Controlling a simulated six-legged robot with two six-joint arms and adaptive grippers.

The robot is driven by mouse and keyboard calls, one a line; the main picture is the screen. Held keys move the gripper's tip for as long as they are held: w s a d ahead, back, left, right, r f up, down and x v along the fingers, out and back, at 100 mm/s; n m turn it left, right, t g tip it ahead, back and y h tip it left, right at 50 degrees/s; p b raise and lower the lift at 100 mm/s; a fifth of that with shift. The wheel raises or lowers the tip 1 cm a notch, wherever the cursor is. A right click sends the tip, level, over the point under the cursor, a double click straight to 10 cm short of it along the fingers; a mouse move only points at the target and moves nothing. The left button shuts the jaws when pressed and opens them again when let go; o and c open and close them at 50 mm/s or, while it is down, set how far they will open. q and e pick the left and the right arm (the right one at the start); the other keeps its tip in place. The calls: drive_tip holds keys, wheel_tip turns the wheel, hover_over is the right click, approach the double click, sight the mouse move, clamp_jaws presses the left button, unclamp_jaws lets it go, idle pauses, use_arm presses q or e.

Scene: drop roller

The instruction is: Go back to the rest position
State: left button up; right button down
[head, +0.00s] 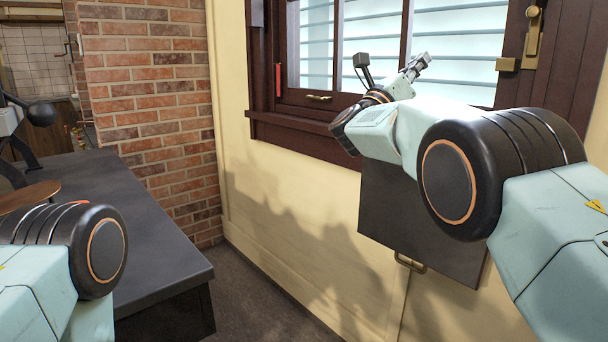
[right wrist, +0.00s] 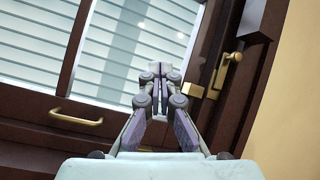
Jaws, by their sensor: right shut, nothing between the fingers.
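My right arm reaches in from the right in the head view, and its gripper (head: 417,64) is raised in front of the window. In the right wrist view the right gripper (right wrist: 161,72) has its fingers together with nothing between them. The window's lower rail and brass handle lie behind it.
A dark wood window (head: 320,118) with a brass handle (head: 319,97) and a brass latch (head: 534,32) is close ahead. A dark panel (head: 420,220) with a handle (head: 410,263) hangs below. A dark counter (head: 150,240) stands left, by a brick wall (head: 150,90). Floor shows between.

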drive_tip(key=w+a+f+n+t+y+p, duration=0.1)
drive_tip(key=w+f+n+t+y, duration=0.1)
drive_tip(key=f+n+y, duration=0.65)
drive_tip(key=w+f+n+t+y, duration=0.2)
drive_tip(key=f+n+t+y, duration=0.1)
drive_tip(key=f+n, duration=0.95)
drive_tip(key=s+f+n+g+y+p, duration=0.1)
drive_tip(key=s+f+n+g+y, duration=0.2)
drive_tip(key=s+f+n, duration=0.65)
drive_tip(key=s+f+n+g+y+p, duration=0.2)
drive_tip(key=f+n+g, duration=0.15)
drive_tip(key=f, duration=1.15)
drive_tip(key=s+f+n+g+y+p, duration=0.1)
drive_tip(key=s+f+n+g, duration=0.4)
drive_tip(key=s, duration=0.7)
drive_tip(key=s+f+n+g+y+p, duration=0.1)
drive_tip(key=s+f+n+g+y, duration=0.1)
drive_tip(key=s+f, duration=0.75)
drive_tip(key=s+r+g+p, duration=0.2)
drive_tip(key=s+g, duration=0.1)
drive_tip(key=s, duration=1)
drive_tip(key=s+r+n+g+p, duration=0.1)
drive_tip(key=s+r+g+p, duration=0.1)
drive_tip(key=s, duration=1.2)
drive_tip(key=shift+s+a+r+n+g, duration=0.25)
drive_tip(key=shift+s+a+n+g, duration=0.1)
drive_tip(key=shift+g, duration=0.1)
